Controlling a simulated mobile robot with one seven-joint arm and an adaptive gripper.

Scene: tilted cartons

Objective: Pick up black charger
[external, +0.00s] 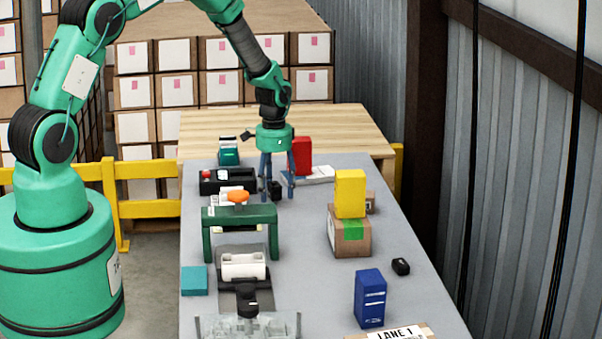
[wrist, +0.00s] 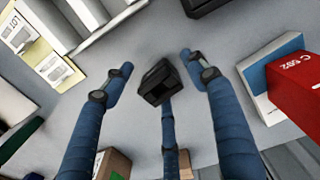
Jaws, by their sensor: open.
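A small black block, which looks like the black charger (external: 276,188), sits on the grey table top among my gripper's fingers. It also shows in the wrist view (wrist: 157,84), tilted in the picture, with a darker recess on its top. My gripper (external: 278,196) points straight down with its blue fingers spread on either side of the block. In the wrist view my gripper (wrist: 155,64) is open, and a third finger comes up from below, close to the block; I cannot tell whether it touches.
A red box (external: 300,155) stands close on the right of my gripper, beside a white flat box. A black tray (external: 214,182) and a green stand (external: 240,214) are to the left. A yellow box (external: 350,193) rests on a carton. Another small black item (external: 400,266) lies front right.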

